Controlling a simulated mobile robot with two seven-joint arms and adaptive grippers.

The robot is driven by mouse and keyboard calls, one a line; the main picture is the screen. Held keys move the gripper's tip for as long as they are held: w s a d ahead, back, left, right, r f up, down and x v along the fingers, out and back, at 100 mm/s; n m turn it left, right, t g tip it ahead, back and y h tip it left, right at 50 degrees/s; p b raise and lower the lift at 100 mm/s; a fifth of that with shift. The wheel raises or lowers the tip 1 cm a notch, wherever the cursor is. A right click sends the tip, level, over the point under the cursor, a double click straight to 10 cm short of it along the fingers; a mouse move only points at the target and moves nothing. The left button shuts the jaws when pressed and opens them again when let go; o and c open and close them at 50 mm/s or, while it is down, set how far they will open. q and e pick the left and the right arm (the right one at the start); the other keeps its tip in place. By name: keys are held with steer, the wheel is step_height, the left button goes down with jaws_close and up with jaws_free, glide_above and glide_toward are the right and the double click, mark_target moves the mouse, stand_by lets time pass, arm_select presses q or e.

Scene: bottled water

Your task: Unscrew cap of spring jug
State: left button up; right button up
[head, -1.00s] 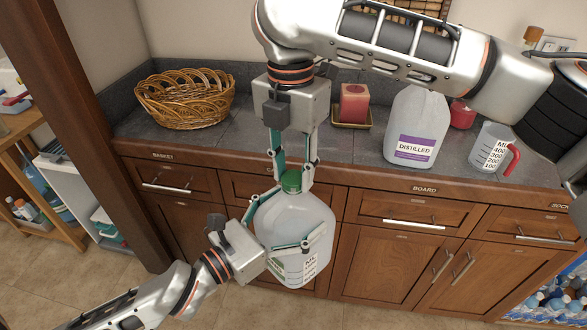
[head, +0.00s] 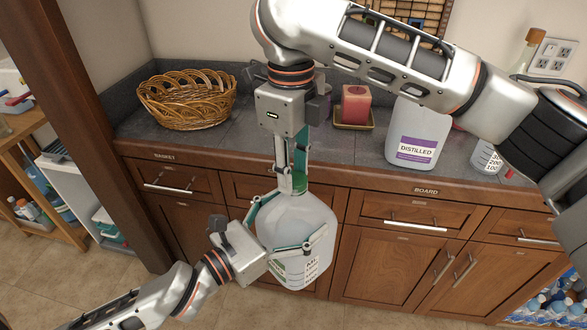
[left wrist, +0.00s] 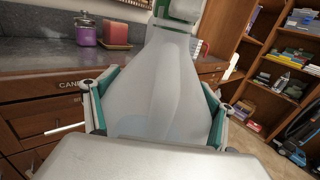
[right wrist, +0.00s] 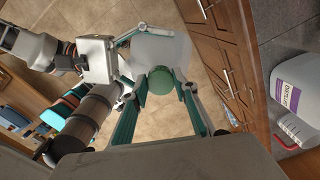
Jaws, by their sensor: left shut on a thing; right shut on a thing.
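The spring jug (head: 296,222) is a large translucent bottle with a white label, held upright in front of the counter. My left gripper (head: 285,228) is shut around its body, one finger on each side. In the left wrist view the jug (left wrist: 155,85) fills the space between the fingers. The green cap (right wrist: 160,80) sits on the jug's neck and shows from above in the right wrist view. My right gripper (head: 295,178) points down from above, shut on the cap. Its fingers mostly hide the cap in the head view.
A distilled jug (head: 416,135) stands on the counter beside a measuring cup (head: 487,158), partly hidden by my right arm. A wicker basket (head: 187,100) and a red candle (head: 356,104) stand further left. Closed drawers (head: 410,215) lie behind the held jug.

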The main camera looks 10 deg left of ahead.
steer(key=shift+w+d, duration=0.2)
steer(key=shift+w, duration=0.1)
steer(key=o, duration=1)
steer(key=shift+c, duration=0.2)
steer(key=shift+o, duration=1.3)
steer(key=shift+s+a, duration=0.1)
